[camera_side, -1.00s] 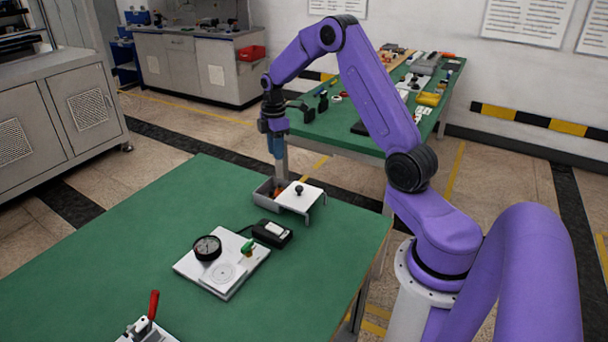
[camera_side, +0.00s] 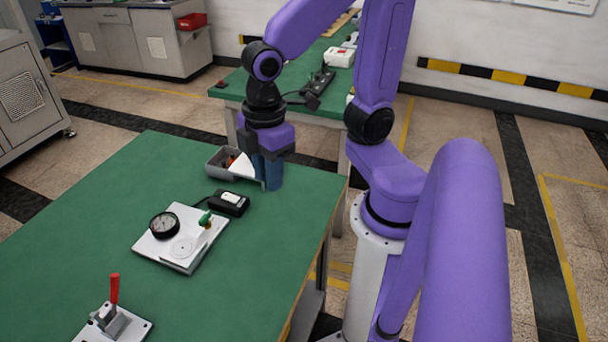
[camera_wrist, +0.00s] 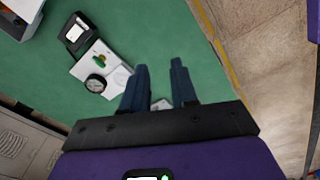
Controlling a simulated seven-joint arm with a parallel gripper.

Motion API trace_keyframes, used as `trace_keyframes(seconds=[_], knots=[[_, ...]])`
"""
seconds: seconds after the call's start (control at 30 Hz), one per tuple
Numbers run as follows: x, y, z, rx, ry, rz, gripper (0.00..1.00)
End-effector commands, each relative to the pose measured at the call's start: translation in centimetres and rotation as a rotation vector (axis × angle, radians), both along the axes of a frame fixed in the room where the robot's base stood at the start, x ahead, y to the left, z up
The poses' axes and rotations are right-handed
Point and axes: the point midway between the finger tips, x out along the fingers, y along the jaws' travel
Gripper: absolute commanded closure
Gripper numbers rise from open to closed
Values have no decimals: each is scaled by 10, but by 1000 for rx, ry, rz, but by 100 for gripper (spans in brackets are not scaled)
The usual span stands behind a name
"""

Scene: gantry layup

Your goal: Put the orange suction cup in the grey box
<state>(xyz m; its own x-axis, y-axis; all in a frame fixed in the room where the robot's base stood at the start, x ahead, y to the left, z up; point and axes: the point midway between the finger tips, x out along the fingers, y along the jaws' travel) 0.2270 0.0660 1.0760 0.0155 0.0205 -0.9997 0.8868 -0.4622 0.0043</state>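The grey box (camera_side: 215,168) stands at the far edge of the green table, just left of my gripper (camera_side: 270,186). A small orange thing (camera_side: 230,160) shows inside it, likely the suction cup; its shape is too small to make out. A white cover (camera_side: 242,167) beside the box is partly hidden behind my gripper. My gripper points down, to the right of the box. In the wrist view my gripper (camera_wrist: 159,64) has its two blue fingers apart with nothing held between them. The grey box (camera_wrist: 14,26) is cut off at that view's upper left corner.
A black device (camera_side: 229,204) and a white plate (camera_side: 175,255) with a dial gauge (camera_side: 164,225) and green part lie in front of the box. A red-handled clamp (camera_side: 114,300) is at the near left. Open green tabletop (camera_side: 70,240) lies left of these. Another table stands behind.

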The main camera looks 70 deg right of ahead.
Motion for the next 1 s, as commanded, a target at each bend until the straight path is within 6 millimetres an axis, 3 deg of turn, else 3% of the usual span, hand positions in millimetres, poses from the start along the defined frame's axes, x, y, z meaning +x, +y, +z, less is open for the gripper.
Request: trace_keyframes(seconds=[0.1, 0.3, 1.0], knots=[[-35, -5, -1, 6, 0, 10, 72], [-62, -13, -4, 7, 3, 9, 72], [-64, -13, -4, 7, 3, 7, 72]])
